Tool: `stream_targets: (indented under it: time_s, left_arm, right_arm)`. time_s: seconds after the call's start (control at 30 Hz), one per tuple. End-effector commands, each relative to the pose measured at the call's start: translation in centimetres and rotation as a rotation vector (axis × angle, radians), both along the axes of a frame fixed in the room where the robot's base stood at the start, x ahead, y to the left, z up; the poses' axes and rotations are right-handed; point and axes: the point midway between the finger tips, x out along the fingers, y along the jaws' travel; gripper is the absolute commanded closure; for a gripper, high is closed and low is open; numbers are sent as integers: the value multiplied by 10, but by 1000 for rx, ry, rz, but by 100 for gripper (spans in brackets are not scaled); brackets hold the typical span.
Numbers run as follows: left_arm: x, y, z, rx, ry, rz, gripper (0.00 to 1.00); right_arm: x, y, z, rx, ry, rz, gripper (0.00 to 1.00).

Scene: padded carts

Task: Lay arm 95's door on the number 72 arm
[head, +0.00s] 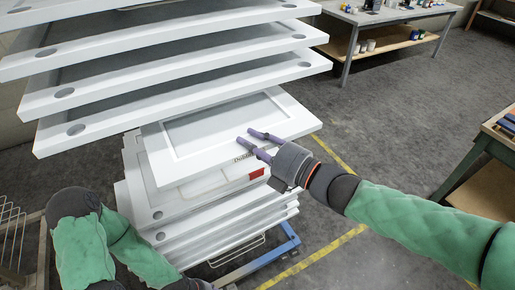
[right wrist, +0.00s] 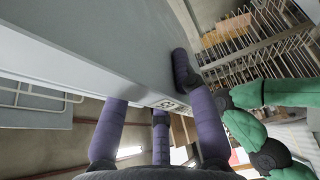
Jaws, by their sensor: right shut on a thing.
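A white framed door (head: 225,125) lies askew over the lower stack, its right corner jutting out past the doors below. My right gripper (head: 257,143) is shut on this door's front edge, with purple fingers above it. In the right wrist view the purple fingers (right wrist: 150,100) sit on both sides of the door's edge (right wrist: 110,90), beside a small printed label. My left arm comes in at the lower left; its fingers are not visible. No arm number 95 or 72 can be read, and the arms under the held door are hidden.
Several white doors (head: 175,85) overhang at the upper left, close above the held door. More doors (head: 230,215) lie below on a blue-framed cart (head: 285,245); one bears a red tag (head: 257,174). A workbench (head: 385,15) stands behind, another table (head: 497,135) at right.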

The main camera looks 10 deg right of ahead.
Motion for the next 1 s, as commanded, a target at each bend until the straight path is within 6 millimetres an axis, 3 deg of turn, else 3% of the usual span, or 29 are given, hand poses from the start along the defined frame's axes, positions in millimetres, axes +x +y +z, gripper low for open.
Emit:
stream_targets:
  time_s: [1.0]
  left_arm:
    - [0, 0, 3, 0, 0, 0, 60]
  right_arm:
    - [76, 24, 4, 3, -7, -1, 100]
